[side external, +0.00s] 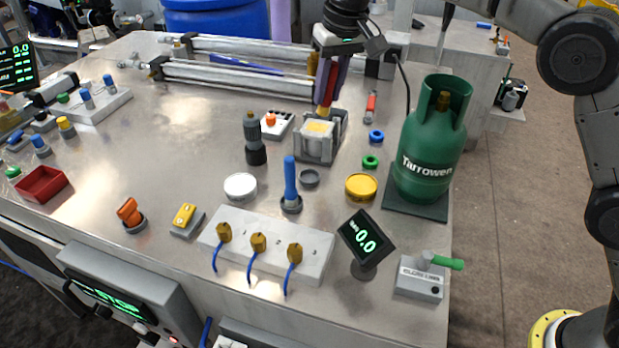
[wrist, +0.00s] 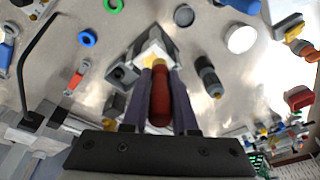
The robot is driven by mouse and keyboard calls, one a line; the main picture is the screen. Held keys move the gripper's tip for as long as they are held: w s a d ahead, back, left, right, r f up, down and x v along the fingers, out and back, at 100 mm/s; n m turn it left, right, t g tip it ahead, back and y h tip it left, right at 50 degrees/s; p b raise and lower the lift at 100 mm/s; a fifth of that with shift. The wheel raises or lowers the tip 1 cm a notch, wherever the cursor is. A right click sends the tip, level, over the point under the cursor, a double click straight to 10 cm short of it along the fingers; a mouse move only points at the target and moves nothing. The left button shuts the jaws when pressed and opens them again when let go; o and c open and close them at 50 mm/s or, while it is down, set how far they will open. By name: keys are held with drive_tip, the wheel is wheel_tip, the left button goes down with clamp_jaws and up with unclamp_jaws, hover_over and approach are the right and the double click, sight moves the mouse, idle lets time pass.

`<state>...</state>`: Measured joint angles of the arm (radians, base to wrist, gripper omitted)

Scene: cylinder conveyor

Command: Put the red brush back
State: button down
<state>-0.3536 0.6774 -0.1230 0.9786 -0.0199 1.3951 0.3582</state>
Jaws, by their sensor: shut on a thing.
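The red brush (wrist: 159,100) sits upright or slightly tilted between the two dark fingers of my gripper (wrist: 160,75), which is shut on its handle. In the side view the brush (side external: 327,92) hangs below my gripper (side external: 328,84), over a grey holder (side external: 333,147) with a white block that has a yellow top. The holder also shows in the wrist view (wrist: 122,76), just beyond the fingertips. The brush's lower end is near the yellow patch; I cannot tell whether it touches.
A dark grey cylinder (side external: 255,140) stands left of the holder, with an orange-button box (side external: 277,123) behind it. A green gas bottle (side external: 430,140) stands at right. Blue (side external: 376,136) and green (side external: 370,161) rings lie between.

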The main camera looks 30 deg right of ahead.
drive_tip(key=s+r+g, duration=0.1)
drive_tip(key=s+g, duration=0.1)
drive_tip(key=s, duration=1.4)
drive_tip(key=shift+n+h, duration=0.3)
drive_tip(key=shift+n, duration=0.1)
drive_tip(key=w+a+f, duration=0.1)
drive_tip(key=w+f, duration=0.2)
drive_tip(key=w, duration=0.1)
drive_tip(key=w+a+f, duration=0.2)
drive_tip(key=w, duration=0.2)
drive_tip(key=w+a+f, duration=0.2)
drive_tip(key=w+f, duration=0.1)
drive_tip(key=w, duration=0.1)
drive_tip(key=shift+w+f, duration=0.2)
drive_tip(key=shift+f, duration=0.15)
drive_tip(key=shift+w+a+f, duration=0.1)
drive_tip(key=shift+w+f, duration=0.15)
drive_tip(key=shift+f, duration=1.7)
drive_tip(key=shift+f, duration=0.1)
drive_tip(key=c, duration=0.7)
unclamp_jaws()
